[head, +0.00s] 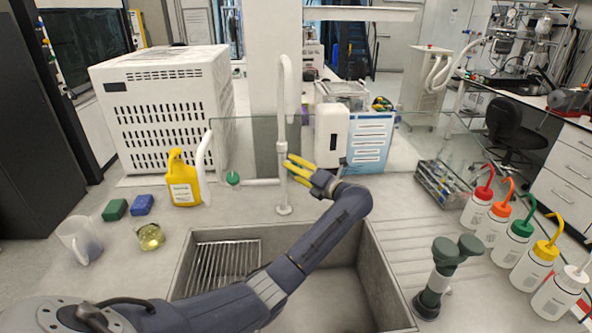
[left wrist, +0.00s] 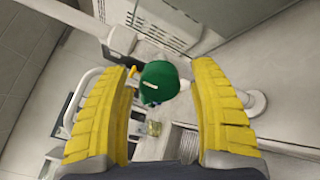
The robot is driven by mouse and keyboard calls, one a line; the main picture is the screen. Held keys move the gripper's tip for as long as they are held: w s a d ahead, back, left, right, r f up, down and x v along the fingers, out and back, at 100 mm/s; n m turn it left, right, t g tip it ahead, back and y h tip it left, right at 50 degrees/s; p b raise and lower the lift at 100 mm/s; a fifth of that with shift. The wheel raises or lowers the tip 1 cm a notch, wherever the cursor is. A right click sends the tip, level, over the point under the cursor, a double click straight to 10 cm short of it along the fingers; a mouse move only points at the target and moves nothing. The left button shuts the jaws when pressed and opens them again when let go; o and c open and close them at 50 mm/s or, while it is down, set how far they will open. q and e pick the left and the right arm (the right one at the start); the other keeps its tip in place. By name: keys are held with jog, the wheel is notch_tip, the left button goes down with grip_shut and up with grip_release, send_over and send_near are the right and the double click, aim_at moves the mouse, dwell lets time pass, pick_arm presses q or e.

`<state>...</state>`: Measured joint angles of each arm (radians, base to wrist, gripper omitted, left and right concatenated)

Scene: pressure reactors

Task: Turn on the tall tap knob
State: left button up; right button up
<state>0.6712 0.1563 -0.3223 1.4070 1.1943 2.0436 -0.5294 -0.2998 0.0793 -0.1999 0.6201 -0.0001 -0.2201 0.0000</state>
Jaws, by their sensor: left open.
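The tall white tap (head: 284,110) rises from the counter behind the sink and bends over at its top. A round green knob (head: 233,178) sits to the left of the tap's column, at the end of a white horizontal pipe. In the left wrist view the green knob (left wrist: 160,82) shows face-on between my two yellow fingers, with a pale mark on it. My left gripper (head: 289,164) is open and empty beside the tap's column, pointing left. In the head view a gap separates its fingertips from the knob. My right gripper is not in view.
The sink (head: 335,295) lies below my left arm. A yellow bottle (head: 181,180) stands left of the knob, near blue and green sponges (head: 142,205). A dark green two-headed fixture (head: 440,270) and several wash bottles (head: 513,243) stand at right. A glass panel (head: 260,135) is behind.

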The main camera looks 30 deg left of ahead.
pick_arm(q)
jog(key=shift+c, duration=0.3)
jog(key=c, duration=1.3)
jog(key=shift+o, duration=0.2)
jog(key=n, duration=0.4)
jog(key=shift+f+n, duration=0.1)
jog(key=shift+n, duration=0.3)
jog(key=n, duration=0.4)
jog(key=shift+n, duration=0.4)
jog(key=o, duration=1.3)
